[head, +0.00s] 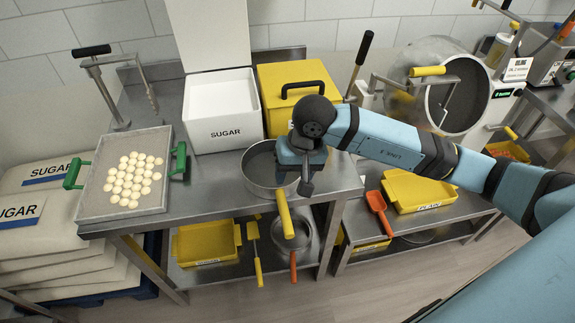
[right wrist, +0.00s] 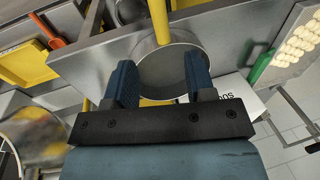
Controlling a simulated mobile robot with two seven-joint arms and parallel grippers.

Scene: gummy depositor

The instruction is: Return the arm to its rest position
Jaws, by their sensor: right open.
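My right arm (head: 385,139) reaches in from the right across the steel table. Its right gripper (head: 306,182) points down over the right side of a round metal pan with a yellow handle (head: 285,213). In the right wrist view the two blue fingers (right wrist: 161,82) stand apart with nothing clasped between them. The pan (right wrist: 172,68) shows beyond them, its handle extending to the top edge. The gripper hides part of the pan's rim in the head view, and I cannot tell how far above it the fingers are. My left gripper is not in view.
A white SUGAR bin (head: 222,112) and a yellow lidded box (head: 270,78) stand behind the pan. A tray of pale round pieces (head: 102,200) with green handles lies left. A drum machine (head: 440,85) is at right. Yellow trays (head: 420,190) sit on lower shelves.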

